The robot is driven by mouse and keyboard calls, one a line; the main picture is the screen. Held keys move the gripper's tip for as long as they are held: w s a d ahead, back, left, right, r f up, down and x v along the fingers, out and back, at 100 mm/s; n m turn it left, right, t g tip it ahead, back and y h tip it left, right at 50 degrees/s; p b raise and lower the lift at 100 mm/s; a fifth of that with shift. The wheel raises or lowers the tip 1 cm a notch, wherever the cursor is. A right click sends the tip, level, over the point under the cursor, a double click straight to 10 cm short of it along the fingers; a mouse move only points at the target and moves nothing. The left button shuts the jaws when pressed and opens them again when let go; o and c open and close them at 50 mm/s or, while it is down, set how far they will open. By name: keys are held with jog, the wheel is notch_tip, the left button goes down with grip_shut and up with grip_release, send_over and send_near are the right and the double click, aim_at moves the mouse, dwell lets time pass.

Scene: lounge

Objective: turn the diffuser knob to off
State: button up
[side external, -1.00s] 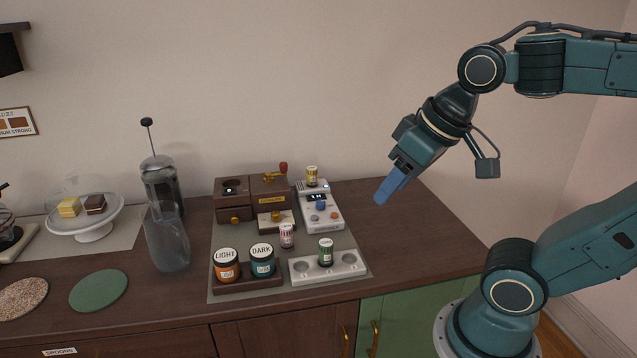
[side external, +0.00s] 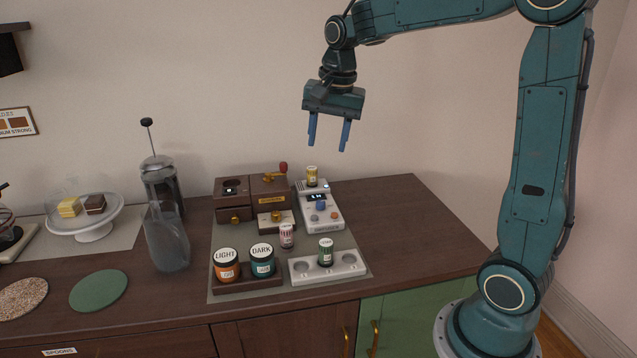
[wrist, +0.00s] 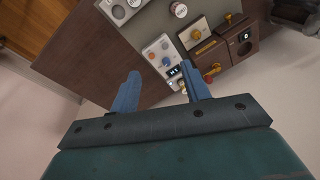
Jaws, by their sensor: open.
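The diffuser (side external: 322,222) is a white box on the grey mat, with a small dark display, a blue knob (side external: 320,204) and small buttons below it. A vial with a yellow label (side external: 312,176) stands at its back end. In the wrist view the diffuser (wrist: 151,53) and its blue knob (wrist: 166,61) show just beyond the fingertips. My gripper (side external: 326,147) is open and empty, pointing down in the air above the diffuser, clear of it. Its two blue fingers also show in the wrist view (wrist: 160,71). The display is too small to read surely.
Left of the diffuser stand brown wooden boxes (side external: 232,204) with brass parts. The counter (side external: 420,240) to the right is clear.

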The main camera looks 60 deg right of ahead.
aim_at(321, 202)
jog(key=w+d+f+m+g, duration=0.2)
jog(key=w+d+f+m, duration=0.6)
jog(key=d, duration=0.3)
jog(key=shift+w+f+y, duration=0.3)
jog(key=shift+f, duration=0.3)
notch_tip(321, 202, down, 14)
jog(key=shift+r, duration=0.15)
jog(key=c, duration=1)
